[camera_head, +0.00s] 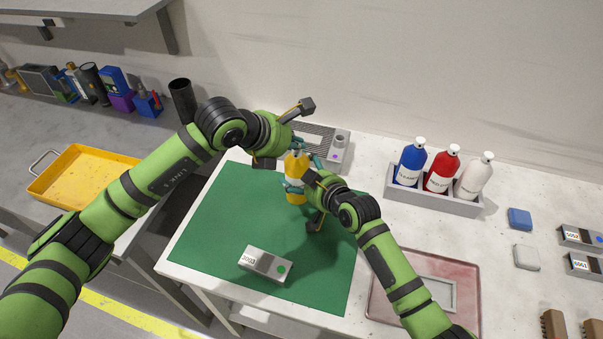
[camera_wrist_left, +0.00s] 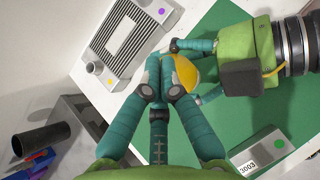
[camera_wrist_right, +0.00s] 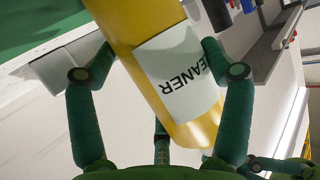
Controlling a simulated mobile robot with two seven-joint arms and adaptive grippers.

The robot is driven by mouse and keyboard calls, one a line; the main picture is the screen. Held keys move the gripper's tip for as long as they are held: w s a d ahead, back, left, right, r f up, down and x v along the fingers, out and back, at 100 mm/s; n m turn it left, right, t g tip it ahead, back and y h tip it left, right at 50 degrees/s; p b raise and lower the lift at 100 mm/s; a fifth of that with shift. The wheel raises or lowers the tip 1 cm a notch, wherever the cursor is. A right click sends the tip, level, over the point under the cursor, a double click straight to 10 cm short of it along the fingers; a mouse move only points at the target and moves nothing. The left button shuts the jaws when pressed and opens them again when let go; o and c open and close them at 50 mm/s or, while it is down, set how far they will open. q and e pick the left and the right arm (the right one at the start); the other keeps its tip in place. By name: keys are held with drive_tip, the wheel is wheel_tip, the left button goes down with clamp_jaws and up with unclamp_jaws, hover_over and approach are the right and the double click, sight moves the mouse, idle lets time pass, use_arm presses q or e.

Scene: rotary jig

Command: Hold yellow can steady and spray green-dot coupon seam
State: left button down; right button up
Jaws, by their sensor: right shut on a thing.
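The yellow can (camera_head: 296,166) is above the green mat, near its back edge. My right gripper (camera_head: 294,187) is shut around its body. In the right wrist view the can (camera_wrist_right: 125,25) lies between the fingers, with its CLEANER label upside down. My left gripper (camera_head: 302,147) is at the can's top end; in the left wrist view its fingers (camera_wrist_left: 164,78) are drawn together, with part of the can (camera_wrist_left: 187,72) behind them. They hide the can's top. The green-dot coupon (camera_head: 265,264), a grey block marked 3003, lies on the front of the mat; it also shows in the left wrist view (camera_wrist_left: 265,152).
A grey vented box (camera_head: 318,140) stands behind the mat (camera_head: 215,230). A grey rack (camera_head: 432,201) holds blue, red and white bottles. A pink tray (camera_head: 380,308) is at front right. A yellow tray (camera_head: 80,172) is on the left bench. Bare mat surrounds the coupon.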

sight(295, 152)
use_arm(q)
drive_tip(key=shift+s+f, duration=0.1)
idle(0.3)
drive_tip(key=shift+r, duration=3.25)
use_arm(e)
drive_tip(key=o, duration=1.4)
drive_tip(key=shift+c, duration=0.2)
